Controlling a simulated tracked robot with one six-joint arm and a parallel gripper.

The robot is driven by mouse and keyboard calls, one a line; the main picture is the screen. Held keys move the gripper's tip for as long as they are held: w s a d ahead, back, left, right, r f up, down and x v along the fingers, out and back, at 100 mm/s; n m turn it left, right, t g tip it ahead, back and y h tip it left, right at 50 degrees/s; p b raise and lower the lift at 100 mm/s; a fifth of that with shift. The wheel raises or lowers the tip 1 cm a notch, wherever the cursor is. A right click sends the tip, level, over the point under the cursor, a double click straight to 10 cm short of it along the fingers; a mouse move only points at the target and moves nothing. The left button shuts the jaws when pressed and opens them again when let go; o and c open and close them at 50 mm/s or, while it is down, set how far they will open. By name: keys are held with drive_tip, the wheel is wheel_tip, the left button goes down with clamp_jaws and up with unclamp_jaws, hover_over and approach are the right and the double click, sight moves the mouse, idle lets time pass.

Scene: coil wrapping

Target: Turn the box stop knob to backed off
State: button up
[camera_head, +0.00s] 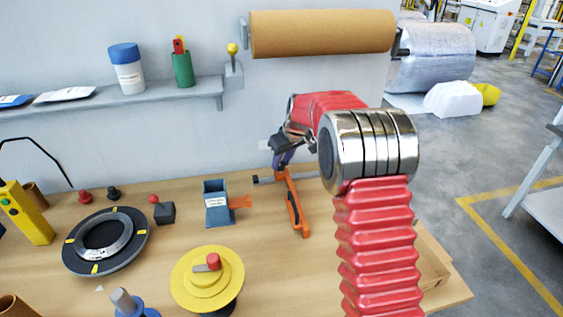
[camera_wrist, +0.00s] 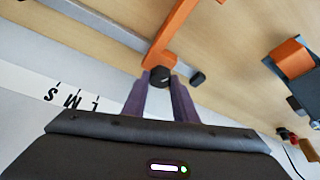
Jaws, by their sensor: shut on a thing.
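An orange stop (camera_head: 294,208) stands on the wooden bench near the wall, and its orange arm (camera_wrist: 172,35) shows in the wrist view. A dark round knob (camera_wrist: 160,76) sits at the end of that arm, between my purple fingertips. My gripper (camera_head: 282,160) reaches down over the top of the stop and is shut on the knob; it also shows in the wrist view (camera_wrist: 161,84). The knob is hidden behind my gripper in the head view, and its turn position cannot be read. A white strip marked S, M, L (camera_wrist: 72,98) lies beside it.
A blue-grey holder with an orange tongue (camera_head: 216,203) stands left of the stop. A yellow round turntable with a red knob (camera_head: 207,280) is in front. A black ring (camera_head: 105,241) lies further left. A brown paper roll (camera_head: 322,34) hangs above. Bare bench lies between them.

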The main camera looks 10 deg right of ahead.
drive_tip(key=o, duration=1)
drive_tip(key=shift+o, duration=0.2)
drive_tip(key=v, duration=1.3)
drive_tip(key=shift+s+r, duration=0.2)
drive_tip(key=shift+r, duration=0.05)
